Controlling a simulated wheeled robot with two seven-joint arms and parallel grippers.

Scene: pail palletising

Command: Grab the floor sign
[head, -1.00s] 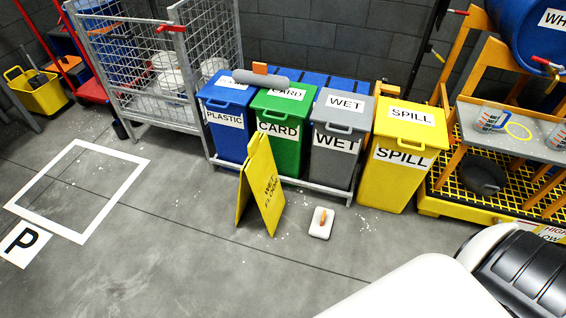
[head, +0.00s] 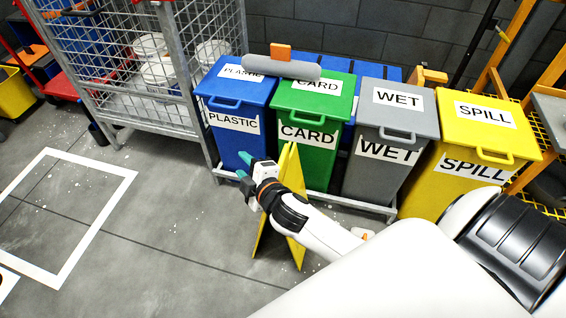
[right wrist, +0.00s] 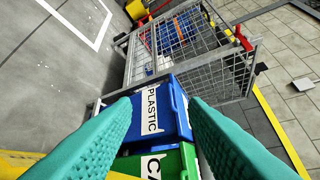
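The yellow floor sign (head: 292,172) stands as a tented A-frame on the grey floor, in front of the green CARD bin. My right arm crosses in front of it in the head view and hides its middle and lettering. My right gripper (head: 243,166) has teal fingers and shows just left of the sign's top. In the right wrist view the two fingers (right wrist: 160,112) are wide apart with nothing held between them. A yellow surface at that view's lower left looks like part of the sign (right wrist: 28,166). I cannot tell whether they touch. My left gripper is not in view.
Behind the sign stand the blue PLASTIC bin (head: 236,110), green CARD bin (head: 312,100), grey WET bin (head: 392,120) and yellow SPILL bin (head: 482,145). A mesh cage (head: 130,70) holds white pails at the back left. The floor at left is open, with a white marked square.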

